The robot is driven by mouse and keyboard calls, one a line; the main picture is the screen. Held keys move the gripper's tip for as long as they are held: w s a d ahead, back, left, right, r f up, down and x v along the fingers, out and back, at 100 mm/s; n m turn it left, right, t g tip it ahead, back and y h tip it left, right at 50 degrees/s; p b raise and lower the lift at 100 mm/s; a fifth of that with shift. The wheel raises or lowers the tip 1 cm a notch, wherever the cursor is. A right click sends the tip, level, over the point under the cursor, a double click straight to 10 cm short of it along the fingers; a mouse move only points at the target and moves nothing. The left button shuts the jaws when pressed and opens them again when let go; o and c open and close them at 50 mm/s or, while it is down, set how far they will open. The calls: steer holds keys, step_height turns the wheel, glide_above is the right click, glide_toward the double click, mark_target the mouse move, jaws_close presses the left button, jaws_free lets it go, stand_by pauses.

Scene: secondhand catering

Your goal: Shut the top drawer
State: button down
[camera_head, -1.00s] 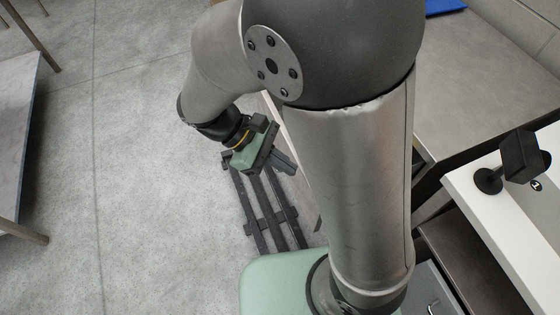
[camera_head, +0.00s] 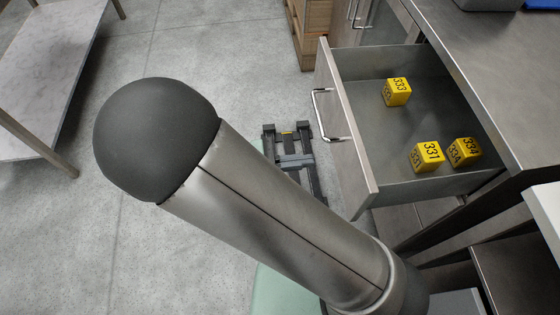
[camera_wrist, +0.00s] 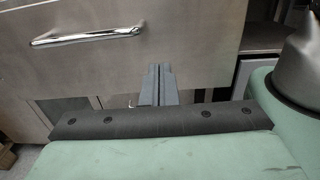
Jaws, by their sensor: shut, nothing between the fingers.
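The top drawer (camera_head: 345,135) stands pulled out from the steel counter on the right of the head view. Its front faces left and carries a bar handle (camera_head: 318,115). Yellow number cubes lie inside: one marked 333 (camera_head: 397,92) towards the back, 331 (camera_head: 427,157) and 334 (camera_head: 464,151) nearer. In the wrist view my gripper (camera_wrist: 160,68) is shut and empty. Its fingers point towards the lower part of a drawer front (camera_wrist: 190,35), right of and below its handle (camera_wrist: 88,36). I cannot tell whether they touch it. In the head view my arm hides much of the gripper.
The steel counter (camera_head: 480,45) lies right of the drawer. A wooden crate (camera_head: 313,30) stands on the floor behind it. A table (camera_head: 50,75) is at the far left. Open grey floor (camera_head: 210,45) lies between the table and the drawer.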

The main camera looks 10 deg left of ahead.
mark_target(343, 156)
steer(key=x, duration=0.6)
steer(key=shift+b, duration=0.3)
steer(key=shift+w+d, duration=0.1)
steer(key=shift+d, duration=0.05)
